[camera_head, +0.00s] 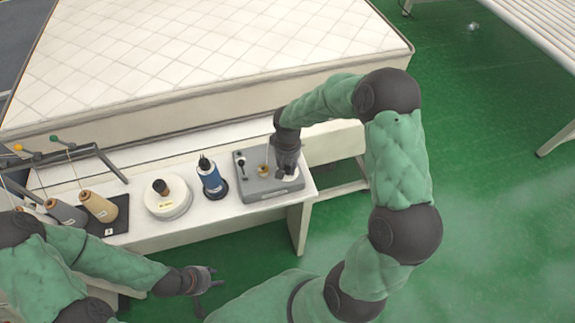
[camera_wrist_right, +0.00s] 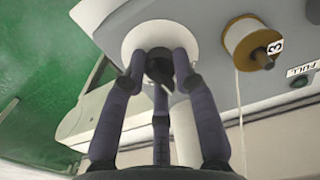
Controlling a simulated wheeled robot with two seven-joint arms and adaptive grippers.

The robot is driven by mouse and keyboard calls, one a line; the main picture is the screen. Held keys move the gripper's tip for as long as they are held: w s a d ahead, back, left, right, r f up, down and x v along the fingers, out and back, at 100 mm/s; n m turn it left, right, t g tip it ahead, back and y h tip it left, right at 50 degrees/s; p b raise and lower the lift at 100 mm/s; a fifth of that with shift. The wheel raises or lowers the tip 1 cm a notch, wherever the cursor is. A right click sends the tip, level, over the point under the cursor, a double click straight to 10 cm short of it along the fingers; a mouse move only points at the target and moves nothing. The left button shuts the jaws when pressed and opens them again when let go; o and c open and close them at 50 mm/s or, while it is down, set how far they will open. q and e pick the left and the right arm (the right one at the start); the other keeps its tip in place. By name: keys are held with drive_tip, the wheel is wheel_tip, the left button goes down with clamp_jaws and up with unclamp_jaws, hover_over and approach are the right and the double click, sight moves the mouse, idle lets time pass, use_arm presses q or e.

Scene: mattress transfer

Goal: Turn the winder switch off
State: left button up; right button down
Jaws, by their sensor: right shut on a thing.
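The winder is a grey box (camera_head: 262,190) at the right end of the white bench. My right gripper (camera_head: 285,170) reaches down onto its right part. In the right wrist view the fingers of this gripper (camera_wrist_right: 160,68) are closed around a dark knob, the winder switch (camera_wrist_right: 159,65), in front of a white round plate (camera_wrist_right: 130,42). The fingers hide part of the knob, and its setting cannot be read. A small spool (camera_wrist_right: 250,42) on the winder stands beside the gripper, apart from it. My left gripper (camera_head: 210,278) is open and empty, low in front of the bench.
The white bench (camera_head: 225,212) also carries a blue bottle-like tool (camera_head: 211,180), a round white container (camera_head: 167,200) and thread cones (camera_head: 98,207). A quilted mattress (camera_head: 200,45) lies behind. Green floor (camera_head: 480,200) is clear to the right.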

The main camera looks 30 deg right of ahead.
sight(288, 166)
drive_tip(key=n+p, duration=0.1)
drive_tip(key=n, duration=0.3)
drive_tip(key=shift+n, duration=0.3)
drive_tip(key=shift+n+p, duration=0.5)
drive_tip(key=shift+n, duration=1.4)
drive_tip(key=c, duration=1)
unclamp_jaws()
drive_tip(key=shift+o, duration=0.2)
wheel_tip(288, 166, up, 12)
